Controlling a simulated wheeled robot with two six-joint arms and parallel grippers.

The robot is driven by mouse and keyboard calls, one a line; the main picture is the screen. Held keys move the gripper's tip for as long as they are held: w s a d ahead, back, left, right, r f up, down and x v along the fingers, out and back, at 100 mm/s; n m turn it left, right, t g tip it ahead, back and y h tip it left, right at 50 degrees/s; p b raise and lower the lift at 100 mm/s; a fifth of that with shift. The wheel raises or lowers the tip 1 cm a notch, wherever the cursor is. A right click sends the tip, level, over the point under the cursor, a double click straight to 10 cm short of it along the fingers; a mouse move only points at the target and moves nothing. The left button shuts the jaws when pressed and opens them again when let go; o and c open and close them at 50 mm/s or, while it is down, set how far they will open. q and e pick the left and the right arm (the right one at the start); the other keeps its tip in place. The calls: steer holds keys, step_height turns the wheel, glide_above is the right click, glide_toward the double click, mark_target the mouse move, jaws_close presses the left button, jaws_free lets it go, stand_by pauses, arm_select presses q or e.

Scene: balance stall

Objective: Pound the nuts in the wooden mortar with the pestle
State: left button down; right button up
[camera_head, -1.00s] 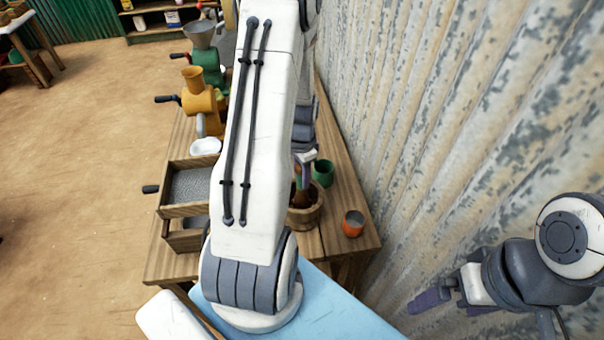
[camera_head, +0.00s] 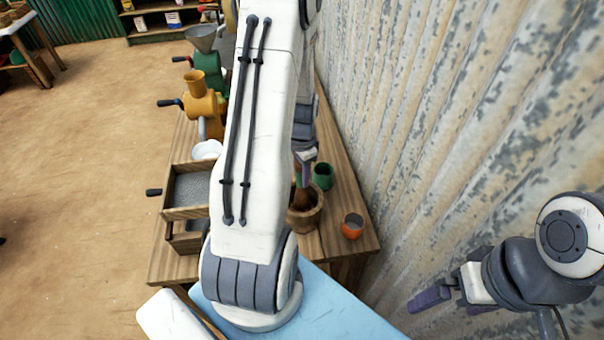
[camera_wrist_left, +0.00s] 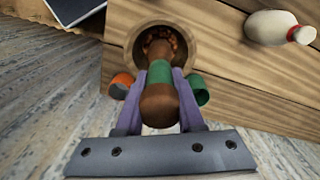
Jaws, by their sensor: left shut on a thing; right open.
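The wooden mortar (camera_head: 307,215) stands on the bench, partly hidden behind my left arm in the head view. In the left wrist view the mortar (camera_wrist_left: 133,42) shows its round rim, with reddish-brown nuts (camera_wrist_left: 160,38) inside. The pestle (camera_wrist_left: 159,100) is brown wood with a green band. My left gripper (camera_wrist_left: 158,85) is shut on the pestle around the band, and its far end reaches over or into the mortar's mouth. I cannot tell whether it touches the nuts. My right gripper (camera_head: 437,303) is open and empty at the lower right, away from the bench.
An orange cup (camera_head: 352,226) and a green cup (camera_head: 323,176) stand close to the mortar. A white pin-shaped thing with a red band (camera_wrist_left: 272,27) lies on the bench. A yellow grinder (camera_head: 200,100) and a wooden box of grey grains (camera_head: 188,190) are left. A corrugated wall (camera_head: 430,120) bounds the right.

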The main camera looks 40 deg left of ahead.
arm_select(q)
step_height(320, 180, down, 4)
steer(key=b, duration=0.2)
steer(key=shift+b, duration=0.35)
steer(key=shift+r+p, duration=0.4)
step_height(320, 180, up, 4)
steer(key=p, duration=0.3)
steer(key=shift+f, duration=0.35)
step_height(320, 180, down, 4)
steer(key=b, duration=0.3)
step_height(320, 180, up, 4)
steer(key=p, duration=0.3)
